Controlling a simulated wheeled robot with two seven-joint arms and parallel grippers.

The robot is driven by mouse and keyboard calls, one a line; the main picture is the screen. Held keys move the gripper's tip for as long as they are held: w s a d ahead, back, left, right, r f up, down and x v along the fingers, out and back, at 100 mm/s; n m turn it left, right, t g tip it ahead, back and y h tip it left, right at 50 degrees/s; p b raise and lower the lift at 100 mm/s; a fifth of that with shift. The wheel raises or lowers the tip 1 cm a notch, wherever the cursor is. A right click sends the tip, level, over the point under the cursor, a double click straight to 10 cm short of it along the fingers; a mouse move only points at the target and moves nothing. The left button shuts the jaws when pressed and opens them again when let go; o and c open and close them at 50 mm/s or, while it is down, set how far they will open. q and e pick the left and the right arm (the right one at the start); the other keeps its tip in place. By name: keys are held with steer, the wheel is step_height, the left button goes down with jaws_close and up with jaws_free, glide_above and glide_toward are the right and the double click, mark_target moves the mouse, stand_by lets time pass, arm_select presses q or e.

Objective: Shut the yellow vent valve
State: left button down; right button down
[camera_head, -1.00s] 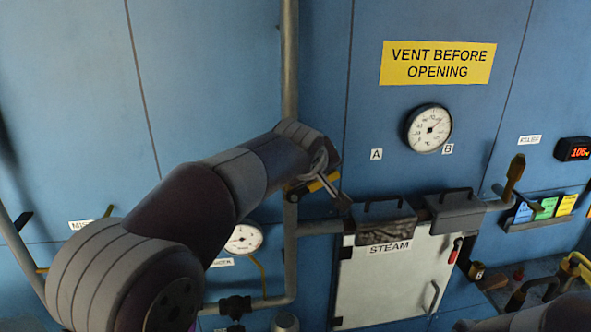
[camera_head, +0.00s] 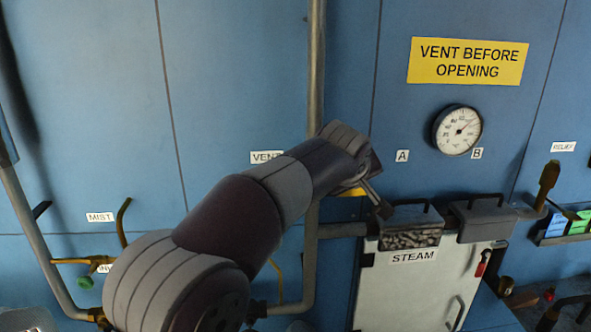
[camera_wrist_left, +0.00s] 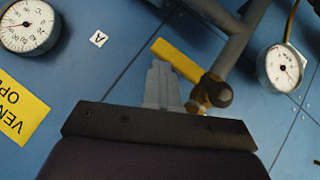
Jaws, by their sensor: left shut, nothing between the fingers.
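The vent valve's yellow handle (camera_wrist_left: 178,61) is a flat bar on a brass hub (camera_wrist_left: 216,92) in the left wrist view. It sticks out roughly crosswise to the grey pipe (camera_wrist_left: 238,45). In the head view only a bit of yellow handle (camera_head: 352,192) shows, beside my left wrist; the hub is hidden behind my arm. My left gripper (camera_head: 381,208) is shut and empty. In the left wrist view my left gripper (camera_wrist_left: 160,70) has its fingers beside the handle; I cannot tell whether they touch it. The VENT label (camera_head: 266,157) is partly covered by my arm. My right gripper is out of view.
A white STEAM door (camera_head: 405,290) is below right, with dark boxes (camera_head: 480,217) above it. A round gauge (camera_head: 457,130) hangs under a yellow warning sign (camera_head: 468,61). A green-handled valve (camera_head: 84,283) and pipes are at the left.

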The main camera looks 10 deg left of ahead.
arm_select(q)
steer(key=shift+d+f, duration=0.1)
steer(key=shift+f, duration=0.05)
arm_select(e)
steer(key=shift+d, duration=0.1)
